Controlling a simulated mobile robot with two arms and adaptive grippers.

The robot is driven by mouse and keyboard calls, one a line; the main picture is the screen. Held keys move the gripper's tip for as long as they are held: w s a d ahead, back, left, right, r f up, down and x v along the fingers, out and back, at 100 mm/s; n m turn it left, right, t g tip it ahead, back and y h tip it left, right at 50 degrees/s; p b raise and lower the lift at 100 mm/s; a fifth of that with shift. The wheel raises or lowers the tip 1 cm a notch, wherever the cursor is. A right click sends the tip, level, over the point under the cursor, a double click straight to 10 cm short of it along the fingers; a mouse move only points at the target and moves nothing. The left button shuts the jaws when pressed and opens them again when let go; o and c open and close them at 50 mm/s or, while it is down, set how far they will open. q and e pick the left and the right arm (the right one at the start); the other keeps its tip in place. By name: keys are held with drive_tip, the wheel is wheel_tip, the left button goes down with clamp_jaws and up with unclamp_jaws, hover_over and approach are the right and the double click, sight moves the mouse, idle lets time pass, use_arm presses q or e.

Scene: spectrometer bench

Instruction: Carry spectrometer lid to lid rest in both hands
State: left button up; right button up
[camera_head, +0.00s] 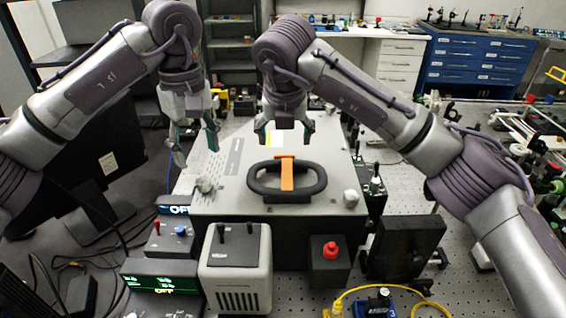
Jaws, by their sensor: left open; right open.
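The spectrometer (230,205) is a large grey box with a flat top in the middle of the bench. On its top lie a black oval loop (264,191) with an orange bar (287,172) across it, and grey knobs near the front left (206,186) and front right (351,197). I cannot tell where the lid's edges run, and I cannot pick out the lid rest. My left gripper (194,148) is open and empty above the box's left rear side. My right gripper (285,134) is open and empty above its rear, behind the loop.
In front stand a grey box with switches (236,270), a black box with a red button (330,262) and a green-lit display (160,276). A black panel (405,246) stands at the front right, near a yellow cable (345,294). A monitor (95,165) is at left.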

sight(203, 181)
use_arm(q)
wheel_tip(203, 181, down, 8)
drive_tip(key=shift+r, duration=0.25)
use_arm(e)
drive_tip(key=x, duration=0.7)
drive_tip(key=shift+w+f, duration=0.1)
drive_tip(key=shift+f, duration=0.1)
use_arm(q)
drive_tip(key=c, duration=1)
use_arm(e)
drive_tip(key=c, duration=1)
use_arm(q)
clamp_jaws()
use_arm(e)
clamp_jaws()
